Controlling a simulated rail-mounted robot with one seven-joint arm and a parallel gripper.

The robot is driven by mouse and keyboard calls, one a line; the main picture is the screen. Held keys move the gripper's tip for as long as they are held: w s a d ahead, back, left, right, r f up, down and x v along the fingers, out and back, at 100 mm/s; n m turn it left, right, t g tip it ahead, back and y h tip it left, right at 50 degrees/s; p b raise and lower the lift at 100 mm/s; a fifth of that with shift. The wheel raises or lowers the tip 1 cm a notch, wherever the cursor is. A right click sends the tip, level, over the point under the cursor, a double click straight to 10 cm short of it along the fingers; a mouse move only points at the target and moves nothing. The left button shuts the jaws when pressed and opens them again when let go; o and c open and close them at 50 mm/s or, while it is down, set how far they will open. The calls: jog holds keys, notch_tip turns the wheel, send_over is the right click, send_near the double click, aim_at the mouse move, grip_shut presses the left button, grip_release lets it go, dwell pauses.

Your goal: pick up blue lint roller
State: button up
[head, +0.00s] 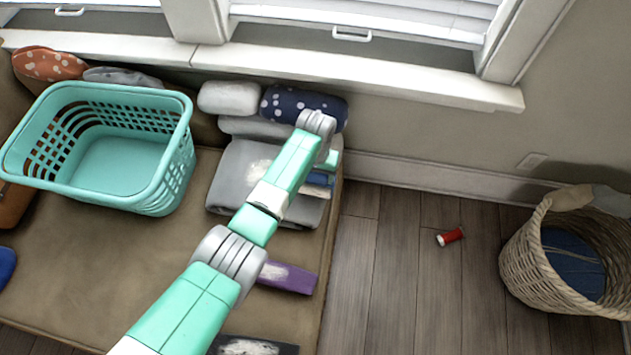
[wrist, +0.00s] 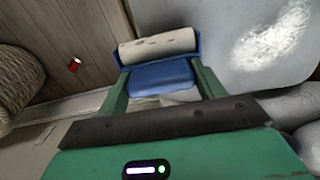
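The blue lint roller (wrist: 160,76) has a blue body and a pale roll, and shows between my fingers in the wrist view. In the head view, the lint roller (head: 319,179) lies at the right edge of the grey folded cloth on the couch, partly hidden by my arm. My gripper (wrist: 160,72) has green fingers spread wide, one on each side of the blue body. It is open around it; I cannot tell whether the fingers touch it. In the head view my gripper (head: 328,160) is over the roller's far side.
A turquoise basket (head: 120,200) stands on the couch at left. A navy dotted roll (head: 335,108) and white roll (head: 228,98) lie behind. A purple item (head: 288,277) lies nearer. A red spool (head: 450,237) and wicker basket (head: 520,262) are on the floor at right.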

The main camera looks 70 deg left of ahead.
jog(key=c, duration=0.3)
jog(key=shift+c, duration=0.2)
jog(key=shift+r+p, duration=0.3)
notch_tip(320, 180, up, 4)
jog(key=p, duration=0.3)
jog(key=shift+f, duration=0.1)
jog(key=s+p, duration=0.7)
jog(key=s, duration=0.9)
jog(key=shift+a+r, duration=0.3)
jog(key=shift+a, duration=0.05)
